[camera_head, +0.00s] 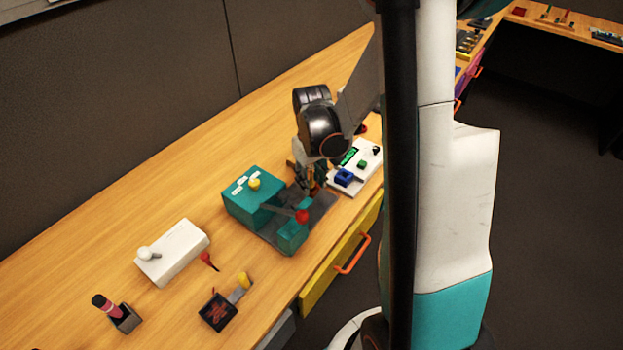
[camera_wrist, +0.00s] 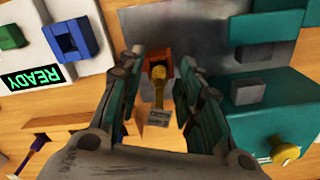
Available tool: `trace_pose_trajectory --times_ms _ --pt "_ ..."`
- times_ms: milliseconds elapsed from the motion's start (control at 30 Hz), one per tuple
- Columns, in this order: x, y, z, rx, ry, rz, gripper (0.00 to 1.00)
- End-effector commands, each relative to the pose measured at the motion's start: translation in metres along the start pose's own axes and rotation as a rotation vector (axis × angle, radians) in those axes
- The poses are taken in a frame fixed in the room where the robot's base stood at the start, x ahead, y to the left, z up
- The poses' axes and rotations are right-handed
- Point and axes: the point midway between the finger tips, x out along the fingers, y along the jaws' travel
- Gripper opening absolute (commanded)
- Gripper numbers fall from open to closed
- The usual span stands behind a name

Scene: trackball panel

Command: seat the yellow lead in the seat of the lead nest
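My gripper (camera_wrist: 160,62) is open, its two fingers apart on either side of a yellow piece that looks like the yellow lead (camera_wrist: 159,84). Bare space shows between this piece and both fingers. An orange-brown block (camera_wrist: 157,53) stands at its upper end, and a small grey piece (camera_wrist: 158,118) lies at its lower end. I cannot tell whether the orange-brown block is the lead nest. In the head view my gripper (camera_head: 309,182) is low beside the teal fixture, and it hides the lead there.
A teal box (camera_head: 252,198) with a yellow knob and a red-ended lever (camera_head: 301,216) stand left of my gripper. A white panel (camera_head: 366,157) with a green READY display lies close on the right. A white box (camera_head: 173,252) and a black tray (camera_head: 217,312) stand farther left.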

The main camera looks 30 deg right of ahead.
Motion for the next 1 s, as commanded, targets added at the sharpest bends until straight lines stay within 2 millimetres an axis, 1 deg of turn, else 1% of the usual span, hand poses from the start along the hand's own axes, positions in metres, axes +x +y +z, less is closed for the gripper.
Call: trace_pose_trajectory --times_ms 67,167,400,600,700,800,1000 --pt "-0.004 0.000 0.000 0.000 0.000 0.000 0.33" --pt "-0.018 0.000 0.000 0.000 0.000 0.000 0.33" --pt "-0.069 0.000 0.001 0.000 0.000 0.000 0.33" --pt "-0.104 0.000 0.000 0.000 0.000 0.000 0.33" --pt "-0.115 0.000 0.000 0.000 0.000 0.000 0.33" --pt "-0.121 0.000 0.000 0.000 0.000 0.000 0.33" --pt "-0.123 0.000 0.000 0.000 0.000 0.000 0.33"
